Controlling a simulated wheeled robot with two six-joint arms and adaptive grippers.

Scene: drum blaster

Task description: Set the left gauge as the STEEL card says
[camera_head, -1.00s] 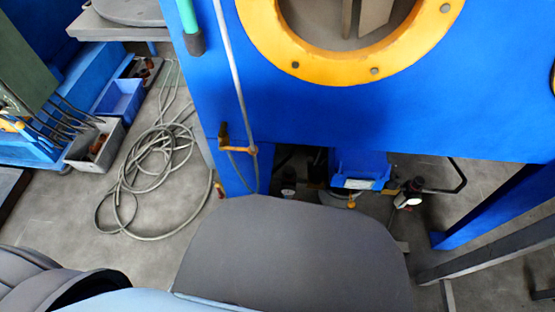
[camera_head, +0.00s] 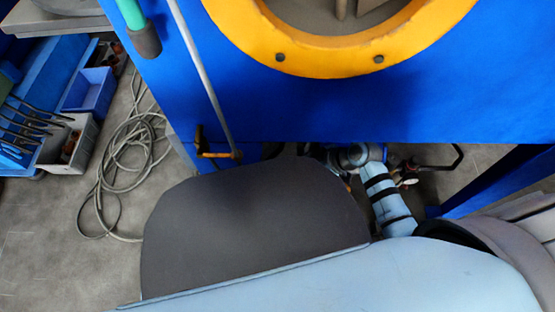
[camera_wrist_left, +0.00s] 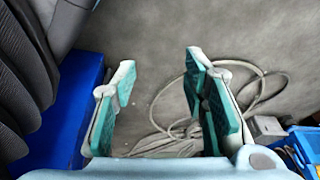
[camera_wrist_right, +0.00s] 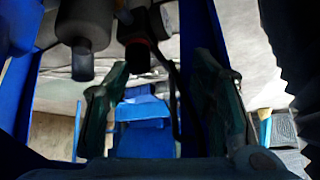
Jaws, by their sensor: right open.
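My right arm reaches under the blue machine in the head view, and its gripper is hidden there. In the right wrist view my right gripper (camera_wrist_right: 165,88) is open and empty. Two dark cylindrical fittings, a left one (camera_wrist_right: 84,32) and a right one (camera_wrist_right: 136,38), hang beyond its fingers; no dial face is readable on them. In the head view a small pale gauge (camera_head: 408,182) shows partly beside my right arm. The left gauge cannot be made out there. My left gripper (camera_wrist_left: 160,95) is open and empty above the floor. No STEEL card is legible.
The blue machine (camera_head: 300,110) with a yellow ring window (camera_head: 330,62) stands ahead. A blue bin (camera_wrist_right: 143,112) is beyond the right fingers. A coiled grey hose (camera_head: 125,160) lies on the floor at left, near a blue bin (camera_head: 90,88) and a grey bin (camera_head: 66,158).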

